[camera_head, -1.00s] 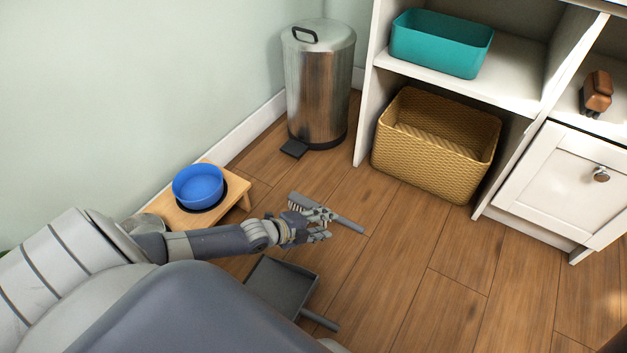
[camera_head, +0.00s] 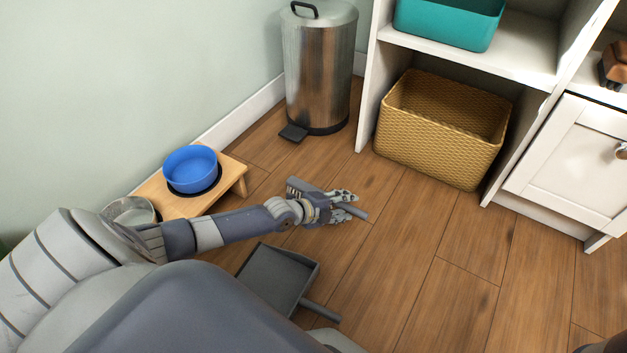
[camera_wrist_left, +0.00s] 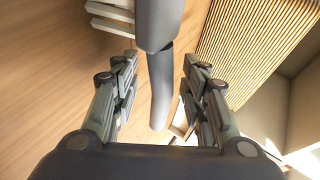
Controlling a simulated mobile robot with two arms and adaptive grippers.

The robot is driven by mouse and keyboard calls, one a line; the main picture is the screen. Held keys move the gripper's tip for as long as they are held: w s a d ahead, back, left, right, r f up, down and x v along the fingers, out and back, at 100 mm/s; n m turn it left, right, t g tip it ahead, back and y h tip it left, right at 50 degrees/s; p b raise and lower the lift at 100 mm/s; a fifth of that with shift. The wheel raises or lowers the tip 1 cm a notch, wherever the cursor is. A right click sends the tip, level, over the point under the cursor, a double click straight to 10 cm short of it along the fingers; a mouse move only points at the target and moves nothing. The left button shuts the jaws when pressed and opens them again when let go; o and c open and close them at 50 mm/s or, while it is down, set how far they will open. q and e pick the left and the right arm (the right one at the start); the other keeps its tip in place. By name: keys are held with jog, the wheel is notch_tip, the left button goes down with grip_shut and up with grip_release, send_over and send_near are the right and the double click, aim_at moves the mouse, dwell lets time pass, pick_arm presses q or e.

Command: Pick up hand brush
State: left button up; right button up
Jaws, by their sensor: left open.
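The grey hand brush (camera_head: 357,213) lies on the wooden floor, its bristled head at the left and its handle pointing right. My left gripper (camera_head: 346,204) is over the handle and hides the middle of the brush. In the left wrist view, the grey brush handle (camera_wrist_left: 159,88) runs between the two spread fingers of my left gripper (camera_wrist_left: 160,68). Gaps show on both sides of the handle. My right gripper is not in view.
A dark dustpan (camera_head: 276,275) lies just below my left forearm. A wooden stand (camera_head: 236,166) with a blue bowl (camera_head: 190,168) is on the left. A metal bin (camera_head: 318,75), wicker basket (camera_head: 425,140) and white shelving (camera_head: 555,65) stand behind.

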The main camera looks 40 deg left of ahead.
pick_arm(q)
jog(key=shift+c, duration=0.3)
grip_shut()
jog(key=shift+r, duration=0.1)
